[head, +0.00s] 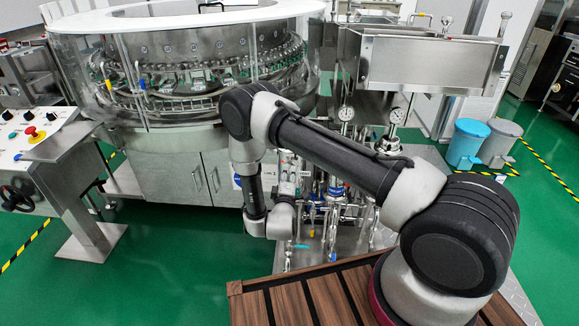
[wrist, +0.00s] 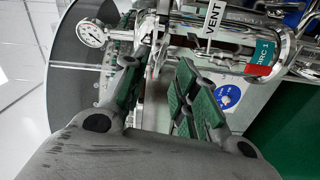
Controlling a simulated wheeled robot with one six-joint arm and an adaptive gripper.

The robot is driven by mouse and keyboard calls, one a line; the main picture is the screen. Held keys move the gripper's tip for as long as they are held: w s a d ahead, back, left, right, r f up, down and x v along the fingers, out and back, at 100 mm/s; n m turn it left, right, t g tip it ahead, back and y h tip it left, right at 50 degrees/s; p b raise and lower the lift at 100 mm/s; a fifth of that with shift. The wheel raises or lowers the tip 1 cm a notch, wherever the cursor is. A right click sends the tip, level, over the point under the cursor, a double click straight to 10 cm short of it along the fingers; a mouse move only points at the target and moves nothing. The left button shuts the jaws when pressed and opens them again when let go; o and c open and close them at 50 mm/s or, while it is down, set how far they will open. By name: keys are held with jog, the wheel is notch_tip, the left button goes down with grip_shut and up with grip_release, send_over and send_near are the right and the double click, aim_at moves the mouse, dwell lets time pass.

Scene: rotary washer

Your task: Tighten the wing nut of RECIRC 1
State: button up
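A teal and red tag (wrist: 262,57), partly readable as RECIRC 1, hangs on a bright metal pipe at the upper right of the wrist view. I cannot make out its wing nut for certain; it may be hidden or too small among the fittings. My gripper (wrist: 158,68) has its two green-padded fingers spread apart, pointing toward the pipework. The gap between them looks empty, with metal piping behind it. The tag lies to the right of the right finger, apart from it. In the head view the fingers cannot be made out beyond my arm.
A VENT tag (wrist: 213,22) and a pressure gauge (wrist: 91,33) are close to the fingers. A blue round sign (wrist: 227,97) is right of them. Dense pipework (head: 335,210) stands beside the washer drum (head: 185,55). Blue and grey bins (head: 467,140) stand at right.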

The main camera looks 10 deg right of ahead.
aim_at(290, 163)
jog(key=x, duration=0.7)
jog(key=shift+w, duration=0.15)
grip_shut()
